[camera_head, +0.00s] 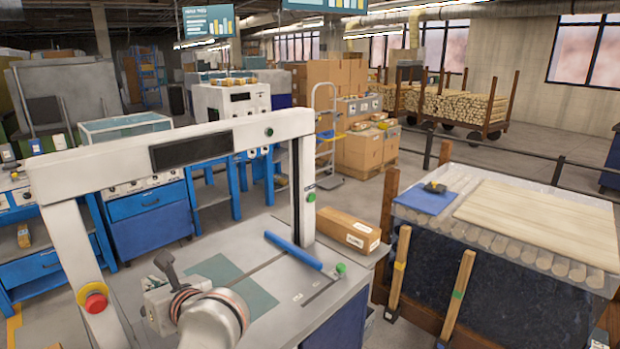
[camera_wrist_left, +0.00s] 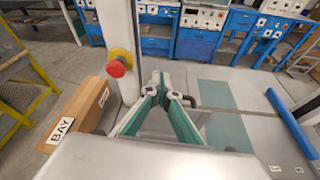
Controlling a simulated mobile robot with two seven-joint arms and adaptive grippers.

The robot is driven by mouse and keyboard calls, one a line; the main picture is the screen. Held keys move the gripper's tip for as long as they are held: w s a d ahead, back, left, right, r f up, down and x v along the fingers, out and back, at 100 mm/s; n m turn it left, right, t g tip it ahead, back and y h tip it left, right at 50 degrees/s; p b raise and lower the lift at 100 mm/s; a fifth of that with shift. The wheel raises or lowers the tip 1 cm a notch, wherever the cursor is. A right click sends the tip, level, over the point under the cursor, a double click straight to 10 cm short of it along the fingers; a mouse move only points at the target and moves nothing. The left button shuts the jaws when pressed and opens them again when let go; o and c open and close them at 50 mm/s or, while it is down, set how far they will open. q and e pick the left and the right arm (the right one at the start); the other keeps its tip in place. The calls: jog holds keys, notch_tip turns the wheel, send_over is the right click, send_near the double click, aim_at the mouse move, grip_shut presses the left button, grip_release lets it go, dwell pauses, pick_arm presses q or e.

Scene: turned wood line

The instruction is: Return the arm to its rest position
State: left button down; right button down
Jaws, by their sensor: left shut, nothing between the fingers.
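My left gripper (camera_head: 165,265) shows low in the head view, above the grey worktable (camera_head: 262,241) inside the white gantry frame. Its fingers are shut and hold nothing. In the left wrist view, the closed green-and-grey fingers (camera_wrist_left: 160,84) point away over the table, with the tips together. My left arm's rounded joint hides part of the table's near side in the head view. My right gripper is not in view.
A blue bar (camera_head: 293,250) lies on the table, right of the gripper. The gantry's post carries a red stop button (camera_head: 95,301). A cardboard box (camera_head: 347,231) sits beyond the bar. In the wrist view, a labelled box (camera_wrist_left: 76,114) lies left of the fingers.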

pick_arm(q)
jog(key=s+a+r+m+t+y, duration=0.2)
jog(key=s+r+m+t+y, duration=0.3)
jog(key=m, duration=0.5)
jog(key=w+d+f+m+t+h, duration=0.1)
jog(key=d+f+m+t+h, duration=0.3)
jog(key=d+f+m+h, duration=0.7)
jog(key=d+f+m+t+h, duration=0.2)
jog(key=d+m+t+h, duration=0.35)
jog(key=m, duration=1.05)
jog(key=s+f+m+g, duration=0.4)
jog(key=s+f, duration=0.1)
jog(key=f, duration=0.4)
jog(key=s+f+m+g+h, duration=0.1)
jog(key=s+f+m+g, duration=0.3)
jog(key=f, duration=0.6)
jog(key=s+f+m+g+h, duration=0.1)
jog(key=s+f+m+g, duration=0.3)
jog(key=f, duration=0.6)
jog(key=shift+s+a+f, duration=0.25)
jog(key=shift+s+a, duration=0.15)
jog(key=shift+s, duration=0.75)
jog(key=shift+h, duration=0.25)
